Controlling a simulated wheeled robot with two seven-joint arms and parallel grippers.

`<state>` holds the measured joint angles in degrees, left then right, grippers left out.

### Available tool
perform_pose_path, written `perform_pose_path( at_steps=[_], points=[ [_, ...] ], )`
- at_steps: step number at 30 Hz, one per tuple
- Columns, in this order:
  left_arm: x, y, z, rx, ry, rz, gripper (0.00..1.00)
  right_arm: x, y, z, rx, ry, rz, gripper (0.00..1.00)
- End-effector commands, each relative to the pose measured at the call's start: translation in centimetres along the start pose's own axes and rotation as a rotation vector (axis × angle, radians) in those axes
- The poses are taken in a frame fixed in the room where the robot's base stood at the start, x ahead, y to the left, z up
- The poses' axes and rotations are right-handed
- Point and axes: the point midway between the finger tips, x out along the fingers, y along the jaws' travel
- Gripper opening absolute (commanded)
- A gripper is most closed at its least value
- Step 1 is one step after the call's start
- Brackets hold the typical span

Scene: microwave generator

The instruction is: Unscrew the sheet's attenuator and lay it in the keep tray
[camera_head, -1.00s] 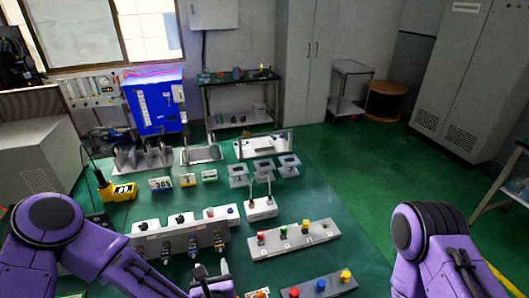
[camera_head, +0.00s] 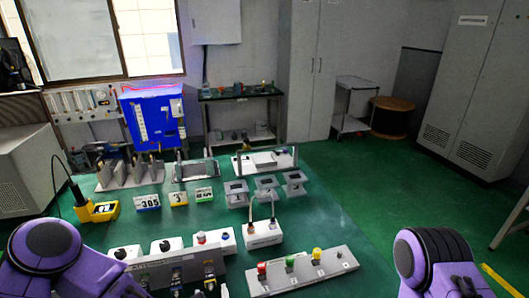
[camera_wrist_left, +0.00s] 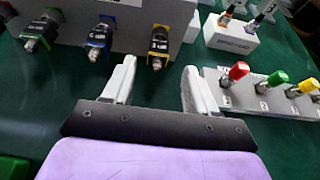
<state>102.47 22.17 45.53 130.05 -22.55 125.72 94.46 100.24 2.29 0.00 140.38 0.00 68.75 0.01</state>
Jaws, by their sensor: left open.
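My left gripper (camera_wrist_left: 160,68) is open and empty in the left wrist view. Its fingers point toward a grey upright panel (camera_wrist_left: 115,20), which also shows in the head view (camera_head: 165,271). Three metal connector pieces stick out of the panel, with green (camera_wrist_left: 40,28), blue (camera_wrist_left: 98,40) and yellow (camera_wrist_left: 158,45) collars. The yellow-collared one lies just beyond the fingertips, apart from them. A grey rack (camera_head: 300,274) holds red (camera_head: 262,268), green (camera_head: 290,260) and yellow (camera_head: 317,254) capped pieces. I cannot tell which container is the keep tray. My right gripper is out of view.
A white two-post block (camera_head: 263,234) stands behind the rack. Number cards (camera_head: 147,202), small grey stands (camera_head: 266,188), a yellow handheld device (camera_head: 104,211) and a pale tray (camera_head: 265,160) stand farther back. Green tabletop (camera_head: 330,220) is clear right of the block.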

Motion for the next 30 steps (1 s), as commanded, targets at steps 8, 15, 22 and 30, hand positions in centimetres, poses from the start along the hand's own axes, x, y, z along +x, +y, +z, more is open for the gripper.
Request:
perform_pose_path(
  at_steps=[8, 15, 22, 30],
  points=[
    [0.3, 0.1, 0.1, -0.002, 0.000, 0.003, 0.57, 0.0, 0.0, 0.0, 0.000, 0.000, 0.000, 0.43],
    [3.4, 0.2, -0.1, -0.003, -0.001, 0.006, 0.57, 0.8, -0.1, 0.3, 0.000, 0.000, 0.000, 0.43],
    [6.8, 0.3, -0.3, -0.003, -0.001, 0.006, 0.57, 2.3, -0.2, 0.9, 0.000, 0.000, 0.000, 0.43],
    [8.9, 0.2, 0.0, -0.002, 0.000, 0.003, 0.57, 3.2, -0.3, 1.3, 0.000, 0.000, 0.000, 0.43]
  ],
)
